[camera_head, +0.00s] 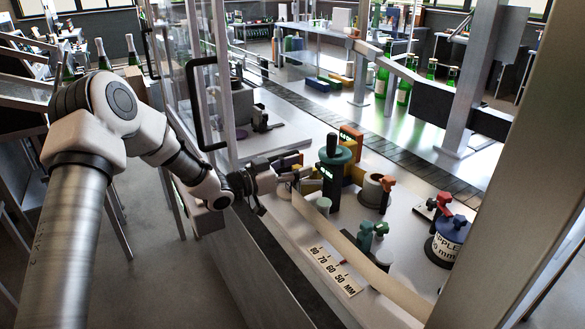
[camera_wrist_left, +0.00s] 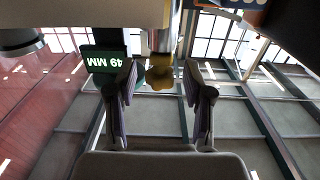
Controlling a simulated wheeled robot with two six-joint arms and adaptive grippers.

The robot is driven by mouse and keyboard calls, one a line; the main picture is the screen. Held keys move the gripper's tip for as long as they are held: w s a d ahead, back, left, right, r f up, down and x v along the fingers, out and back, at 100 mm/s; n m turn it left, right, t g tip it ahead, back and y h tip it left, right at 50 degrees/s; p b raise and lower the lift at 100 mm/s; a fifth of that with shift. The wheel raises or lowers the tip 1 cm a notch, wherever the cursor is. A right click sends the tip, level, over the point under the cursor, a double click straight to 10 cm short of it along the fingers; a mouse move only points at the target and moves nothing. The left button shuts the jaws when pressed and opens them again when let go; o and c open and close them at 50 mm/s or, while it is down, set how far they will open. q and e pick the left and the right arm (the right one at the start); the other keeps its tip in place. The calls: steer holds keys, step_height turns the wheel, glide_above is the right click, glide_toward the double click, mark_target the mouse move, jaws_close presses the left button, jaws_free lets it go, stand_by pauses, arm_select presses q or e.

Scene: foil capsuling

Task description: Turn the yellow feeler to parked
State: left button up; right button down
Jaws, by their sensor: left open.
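A yellow lobed knob (camera_wrist_left: 160,77) on a metal stem, which looks like the feeler's handle, sits between my left gripper's fingertips (camera_wrist_left: 160,88) in the left wrist view. The two fingers stand apart on either side of it, and I see gaps on both sides. A dark green plate reading "49 MM" (camera_wrist_left: 104,62) is beside the knob, upside down in this view. In the head view my left gripper (camera_head: 279,184) reaches the left edge of the machine deck, near a dark green post (camera_head: 330,178) with lit digits. The feeler's position marking is not readable. My right gripper is not in view.
A scale plate marked 80 to 50 MM (camera_head: 335,271) lies on the front deck. Teal knobs (camera_head: 366,235), a grey cylinder (camera_head: 372,190) and a labelled drum (camera_head: 448,243) stand to the right. A clear guard door with a black handle (camera_head: 196,100) is beside my left arm.

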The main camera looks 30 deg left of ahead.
arm_select(q)
steer(key=v, duration=1.2)
steer(key=shift+w+f, duration=0.1)
